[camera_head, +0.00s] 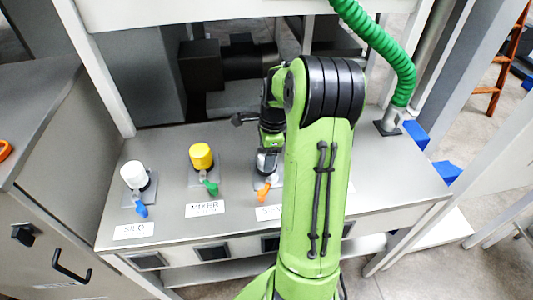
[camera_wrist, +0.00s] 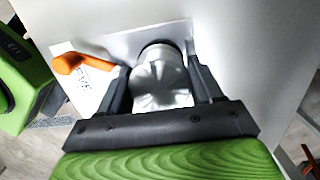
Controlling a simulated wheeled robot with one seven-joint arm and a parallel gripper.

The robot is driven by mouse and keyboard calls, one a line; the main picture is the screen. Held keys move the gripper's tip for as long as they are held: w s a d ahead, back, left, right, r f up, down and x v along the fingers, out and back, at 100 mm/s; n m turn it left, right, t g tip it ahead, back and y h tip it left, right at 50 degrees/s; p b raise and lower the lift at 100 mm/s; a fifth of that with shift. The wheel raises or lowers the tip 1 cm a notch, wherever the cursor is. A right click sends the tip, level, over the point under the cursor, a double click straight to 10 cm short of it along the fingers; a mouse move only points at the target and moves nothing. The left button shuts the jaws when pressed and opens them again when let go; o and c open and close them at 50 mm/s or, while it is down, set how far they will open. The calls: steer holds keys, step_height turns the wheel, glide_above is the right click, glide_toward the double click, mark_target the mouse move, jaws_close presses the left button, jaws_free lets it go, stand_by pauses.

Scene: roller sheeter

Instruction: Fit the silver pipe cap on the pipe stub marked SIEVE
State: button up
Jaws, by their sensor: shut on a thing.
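My gripper (camera_wrist: 162,88) is shut on the silver pipe cap (camera_wrist: 162,78), with one finger on each side of it. In the head view my gripper (camera_head: 270,150) and the silver cap (camera_head: 266,162) are at the third station, partly hidden by my arm. The pipe stub marked SIEVE is mostly hidden under or behind the cap; a dark ring (camera_wrist: 160,46) shows at the cap's far edge. The SIEVE label (camera_wrist: 88,75) and orange handle (camera_wrist: 82,64) lie beside it. I cannot tell whether the cap is seated on the stub or just above it.
A white cap (camera_head: 133,174) stands on the SILO stub and a yellow cap (camera_head: 201,156) on the MIXER stub, left of my gripper. Blue (camera_head: 141,208) and green (camera_head: 210,187) handles stick out there. A green hose (camera_head: 385,45) comes down on the right. The bench's right side (camera_head: 400,175) is clear.

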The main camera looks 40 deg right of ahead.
steer(key=shift+f, duration=0.25)
steer(key=o, duration=1.2)
steer(key=shift+r, duration=0.15)
steer(key=r+p, duration=0.2)
steer(key=r, duration=0.3)
steer(key=d+r+p, duration=0.1)
steer(key=r, duration=0.4)
steer(key=s+r+p, duration=0.1)
steer(key=r+p, duration=0.1)
steer(key=r, duration=0.3)
steer(key=shift+d+r+p, duration=0.2)
steer(key=shift+d+p, duration=0.1)
steer(key=shift+p, duration=0.05)
steer(key=shift+a, duration=0.1)
